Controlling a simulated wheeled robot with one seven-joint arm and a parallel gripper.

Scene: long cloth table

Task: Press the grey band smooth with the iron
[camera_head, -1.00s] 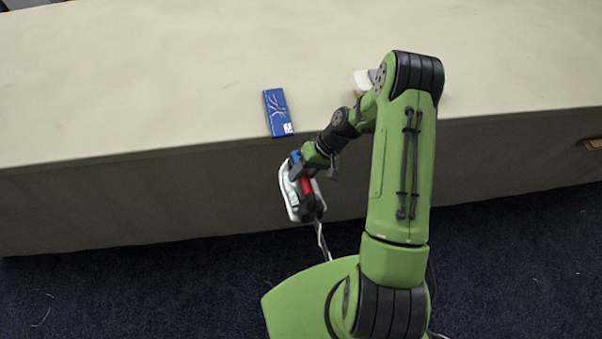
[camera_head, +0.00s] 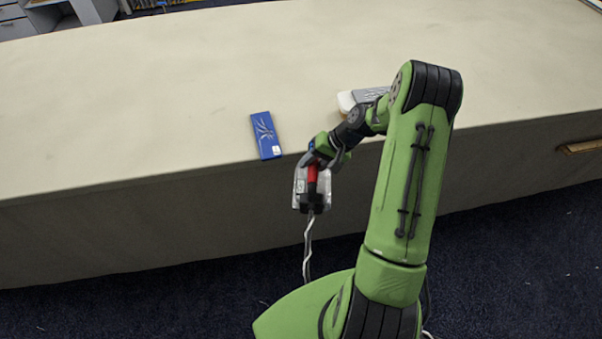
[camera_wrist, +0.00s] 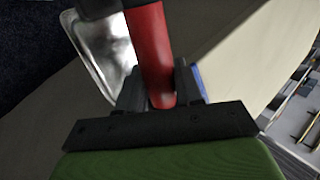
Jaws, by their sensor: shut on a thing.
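My gripper (camera_head: 321,163) is shut on the red handle of the iron (camera_head: 312,199). The iron has a pale metal body and a trailing white cord, and hangs in front of the table's near edge, below the top. In the wrist view the red handle runs between the fingers (camera_wrist: 160,92), with the shiny iron body (camera_wrist: 107,50) behind it. A grey band (camera_head: 370,95) on a white board (camera_head: 346,101) lies near the table's front edge, partly hidden by my arm.
A flat blue box (camera_head: 265,135) lies on the table near the front edge, just left of my gripper. The long cloth table (camera_head: 150,110) is otherwise mostly clear. A brown wooden piece (camera_head: 582,146) shows at the table's right front side.

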